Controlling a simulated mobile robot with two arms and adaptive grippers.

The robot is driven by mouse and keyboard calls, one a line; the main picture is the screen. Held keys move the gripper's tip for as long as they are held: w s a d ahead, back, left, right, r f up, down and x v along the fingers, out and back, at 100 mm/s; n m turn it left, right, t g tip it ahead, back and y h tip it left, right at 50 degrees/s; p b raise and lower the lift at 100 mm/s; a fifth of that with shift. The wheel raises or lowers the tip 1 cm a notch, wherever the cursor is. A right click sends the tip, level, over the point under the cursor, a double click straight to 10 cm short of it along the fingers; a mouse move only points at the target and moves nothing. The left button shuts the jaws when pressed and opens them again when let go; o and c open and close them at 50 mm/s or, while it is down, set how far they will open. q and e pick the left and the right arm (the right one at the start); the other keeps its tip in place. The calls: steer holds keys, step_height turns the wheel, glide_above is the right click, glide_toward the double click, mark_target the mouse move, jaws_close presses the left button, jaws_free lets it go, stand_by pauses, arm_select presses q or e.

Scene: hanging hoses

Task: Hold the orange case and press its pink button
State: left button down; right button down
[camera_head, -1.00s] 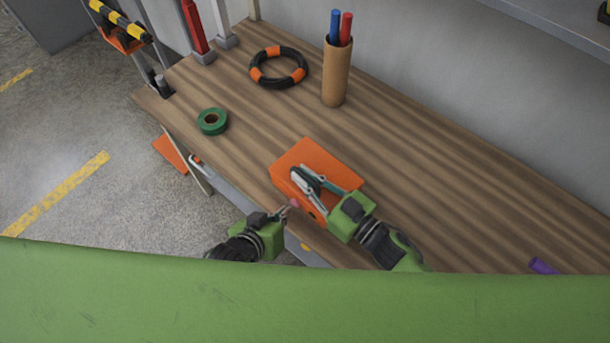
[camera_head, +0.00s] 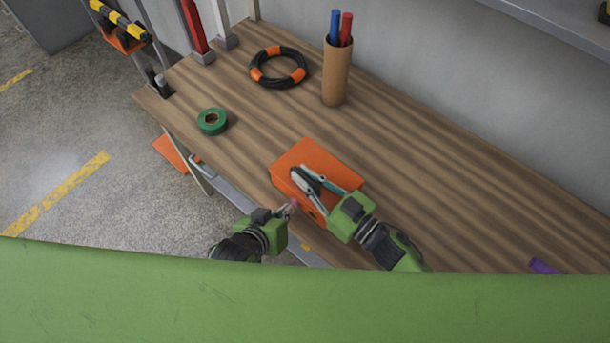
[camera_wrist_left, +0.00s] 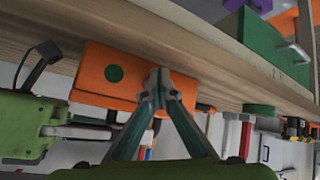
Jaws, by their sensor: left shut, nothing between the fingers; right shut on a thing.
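The orange case (camera_head: 318,160) lies near the front edge of the wooden table. My right gripper (camera_head: 308,182) is shut on the case from the lower right. The pink button (camera_head: 295,202) shows as a small spot on the case's front side. My left gripper (camera_head: 290,208) is shut and empty, its tips at the button; whether they touch it I cannot tell. In the left wrist view the closed tips (camera_wrist_left: 158,82) are in front of the case's face (camera_wrist_left: 95,88), right of a dark green disc (camera_wrist_left: 115,73). The button is hidden there.
A green tape roll (camera_head: 212,121), a black and orange ring (camera_head: 279,67) and a brown cup of pens (camera_head: 337,75) stand farther back. A purple item (camera_head: 543,266) lies at the right.

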arm_select(q)
steer(key=shift+w+d, duration=0.15)
steer(key=shift+w, duration=0.15)
arm_select(e)
steer(key=shift+s+f, duration=0.15)
steer(key=shift+f, duration=0.3)
arm_select(q)
steer(key=shift+s, duration=0.1)
steer(key=shift+s+a, duration=0.45)
steer(key=shift+s, duration=0.05)
arm_select(e)
steer(key=shift+d, duration=0.1)
arm_select(q)
steer(key=s+a, duration=0.4)
steer(key=shift+s, duration=0.35)
arm_select(e)
steer(key=c, duration=2)
jaws_free()
arm_select(q)
steer(key=shift+w, duration=0.1)
arm_select(e)
steer(key=shift+r, duration=0.15)
steer(key=shift+w, duration=0.2)
